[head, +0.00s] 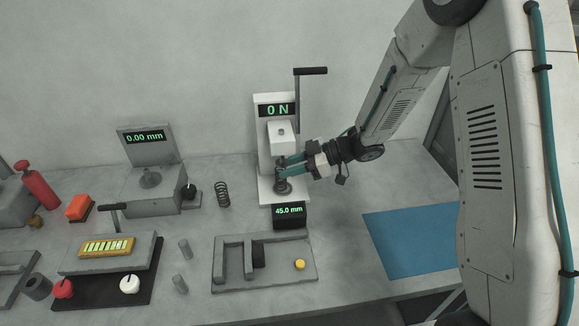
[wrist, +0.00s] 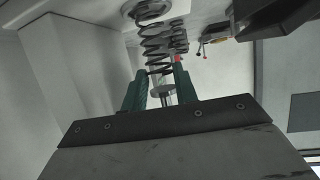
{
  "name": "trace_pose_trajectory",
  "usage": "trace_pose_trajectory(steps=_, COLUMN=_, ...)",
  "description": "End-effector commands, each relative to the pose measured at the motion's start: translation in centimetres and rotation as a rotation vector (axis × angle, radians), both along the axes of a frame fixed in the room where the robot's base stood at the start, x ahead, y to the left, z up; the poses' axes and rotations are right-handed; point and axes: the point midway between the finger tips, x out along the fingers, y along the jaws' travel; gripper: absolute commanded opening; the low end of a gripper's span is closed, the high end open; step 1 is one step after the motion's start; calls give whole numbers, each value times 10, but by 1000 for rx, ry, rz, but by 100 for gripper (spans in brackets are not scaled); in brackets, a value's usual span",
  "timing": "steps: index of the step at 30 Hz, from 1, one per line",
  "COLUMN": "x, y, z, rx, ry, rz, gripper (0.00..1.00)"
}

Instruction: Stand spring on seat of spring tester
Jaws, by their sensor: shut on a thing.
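The white spring tester (head: 265,140) stands at the back centre, its display reading 0 N. My gripper (head: 281,167) reaches in from the right, shut on a dark coil spring. In the wrist view, which looks upside down, this spring (wrist: 153,45) stands between the teal fingertips (wrist: 157,82). Its lower end is at the round seat (wrist: 148,12), near the picture's top. I cannot tell whether it touches. The seat also shows in the head view (head: 283,188). The plunger disc (wrist: 164,90) is at the spring's other side. The fingers hide part of the spring.
Another coil spring (head: 222,194) stands on the table left of the tester. The 45.0 mm display (head: 289,212) stands in front of the seat. A crank handle (head: 311,71) rises above. A grey fixture (head: 265,276) lies in front; a blue mat (head: 412,240) lies right.

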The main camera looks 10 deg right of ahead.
Motion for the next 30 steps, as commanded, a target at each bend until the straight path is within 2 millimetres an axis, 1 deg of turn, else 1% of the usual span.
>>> trace_pose_trajectory(steps=6, x=0, y=0, z=-3, rx=0, ry=0, rz=1, gripper=7)
trace_pose_trajectory(steps=7, x=0, y=0, z=-3, rx=0, ry=-1, rz=1, gripper=37)
trace_pose_trajectory(steps=8, x=0, y=0, z=-3, rx=0, ry=-1, rz=1, gripper=46)
trace_pose_trajectory(steps=9, x=0, y=0, z=-3, rx=0, ry=-1, rz=1, gripper=51)
trace_pose_trajectory(steps=16, x=0, y=0, z=-2, rx=0, ry=-1, rz=0, gripper=51)
trace_pose_trajectory(steps=19, x=0, y=0, z=2, rx=0, ry=-3, rz=1, gripper=51)
trace_pose_trajectory(steps=20, x=0, y=-3, z=2, rx=0, ry=-3, rz=-1, gripper=51)
trace_pose_trajectory(steps=23, x=-1, y=-17, z=7, rx=-2, ry=-4, rz=-3, gripper=51)
trace_pose_trajectory(steps=30, x=-7, y=-64, z=27, rx=0, ry=-4, rz=-4, gripper=51)
